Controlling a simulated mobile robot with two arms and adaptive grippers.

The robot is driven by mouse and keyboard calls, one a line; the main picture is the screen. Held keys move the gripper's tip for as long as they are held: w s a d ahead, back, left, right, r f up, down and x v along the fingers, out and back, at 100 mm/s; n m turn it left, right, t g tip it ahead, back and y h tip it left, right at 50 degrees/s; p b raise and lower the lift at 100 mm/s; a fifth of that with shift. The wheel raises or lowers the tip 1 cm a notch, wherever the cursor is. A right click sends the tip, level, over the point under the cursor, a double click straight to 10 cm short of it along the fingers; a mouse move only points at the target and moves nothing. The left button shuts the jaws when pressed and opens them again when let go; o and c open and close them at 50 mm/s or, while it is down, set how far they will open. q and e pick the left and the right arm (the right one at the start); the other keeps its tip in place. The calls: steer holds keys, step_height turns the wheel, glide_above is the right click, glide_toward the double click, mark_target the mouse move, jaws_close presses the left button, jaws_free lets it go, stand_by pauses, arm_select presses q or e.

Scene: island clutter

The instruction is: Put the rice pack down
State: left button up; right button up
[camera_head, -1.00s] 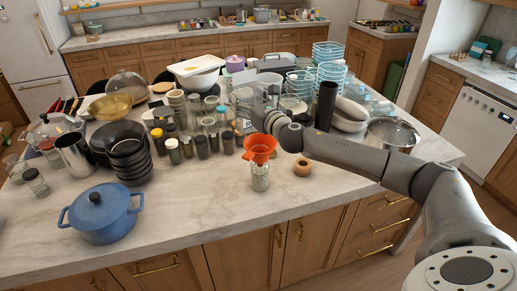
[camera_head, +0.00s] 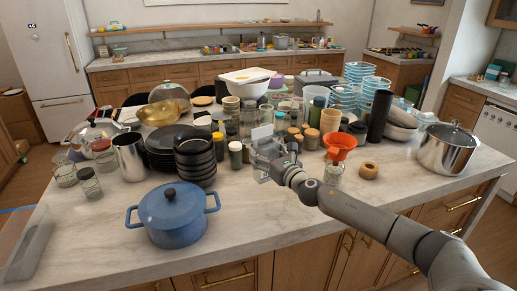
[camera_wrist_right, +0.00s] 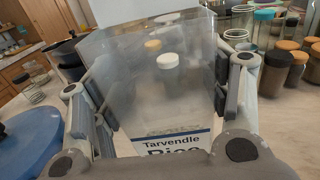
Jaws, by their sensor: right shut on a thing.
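The rice pack (camera_wrist_right: 165,95) is a clear, glossy pack with a white and blue label reading "Tarvendle Rice"; it fills the middle of the right wrist view. My right gripper (camera_wrist_right: 158,88) is shut on it, with a finger on each side. In the head view my right gripper (camera_head: 264,157) is over the island near the dark jars, and the pale top of the pack (camera_head: 262,133) shows above it. My left gripper is not in view.
A jar with an orange funnel (camera_head: 340,143) and a steel pot (camera_head: 448,150) stand to the right.

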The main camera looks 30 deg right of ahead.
mark_target(266, 173)
steer(key=shift+a+f, duration=0.1)
steer(key=shift+f, duration=0.2)
steer(key=shift+s+d, duration=0.15)
steer(key=shift+d, duration=0.2)
steer(key=shift+a+f, duration=0.2)
steer(key=shift+f, duration=0.05)
steer(key=shift+f+b, duration=0.55)
steer(key=shift+b, duration=0.1)
step_height(266, 173, down, 4)
steer(key=b, duration=0.3)
steer(key=shift+b, duration=0.35)
steer(key=shift+f+b, duration=0.95)
steer(key=shift+f, duration=0.15)
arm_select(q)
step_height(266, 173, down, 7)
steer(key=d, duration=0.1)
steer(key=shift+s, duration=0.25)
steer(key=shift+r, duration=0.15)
